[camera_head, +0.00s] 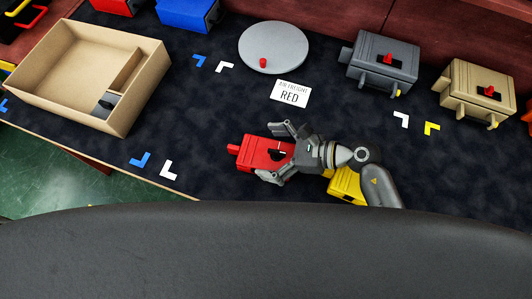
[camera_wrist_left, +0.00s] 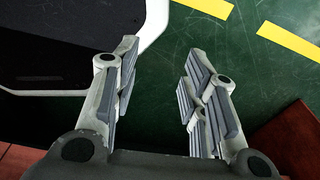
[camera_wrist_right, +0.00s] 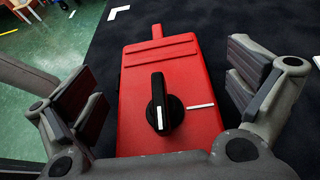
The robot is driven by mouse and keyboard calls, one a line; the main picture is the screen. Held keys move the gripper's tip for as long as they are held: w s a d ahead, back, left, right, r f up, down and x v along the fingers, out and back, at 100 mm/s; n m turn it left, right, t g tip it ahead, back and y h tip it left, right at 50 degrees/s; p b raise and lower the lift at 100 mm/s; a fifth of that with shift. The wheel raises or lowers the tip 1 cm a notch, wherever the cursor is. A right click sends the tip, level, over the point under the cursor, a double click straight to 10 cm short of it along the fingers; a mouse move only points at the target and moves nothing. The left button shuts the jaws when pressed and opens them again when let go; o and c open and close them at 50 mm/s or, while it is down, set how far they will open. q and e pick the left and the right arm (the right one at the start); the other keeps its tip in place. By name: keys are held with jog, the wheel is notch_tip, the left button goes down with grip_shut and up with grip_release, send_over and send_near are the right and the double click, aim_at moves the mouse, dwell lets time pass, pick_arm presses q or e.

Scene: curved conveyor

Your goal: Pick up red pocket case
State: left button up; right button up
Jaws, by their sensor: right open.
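The red pocket case (camera_head: 262,154) lies on the dark table mat in the head view, its tab pointing left. In the right wrist view the red case (camera_wrist_right: 165,85) shows a black knob (camera_wrist_right: 163,103) with a white mark and fills the space between the fingers. My right gripper (camera_head: 274,152) is open, its fingers on either side of the case; gaps show between fingers and case. My left gripper (camera_wrist_left: 160,75) is open and empty over the green floor in the left wrist view. It is not in the head view.
A tan box (camera_head: 60,85) stands at the left. A yellow case (camera_head: 346,185) lies beside my right wrist. A grey round plate (camera_head: 272,50), a RED label card (camera_head: 291,93), a grey case (camera_head: 383,65) and a tan case (camera_head: 479,92) lie farther back.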

jog(key=shift+x, duration=1.05)
jog(key=shift+a+f, duration=0.1)
jog(key=shift+a, duration=0.1)
pick_arm(q)
jog(key=shift+s+a+r, duration=0.1)
jog(key=shift+s+r, duration=0.1)
jog(key=shift+s, duration=0.6)
pick_arm(e)
jog(key=shift+s+f, duration=0.1)
jog(key=c, duration=1.1)
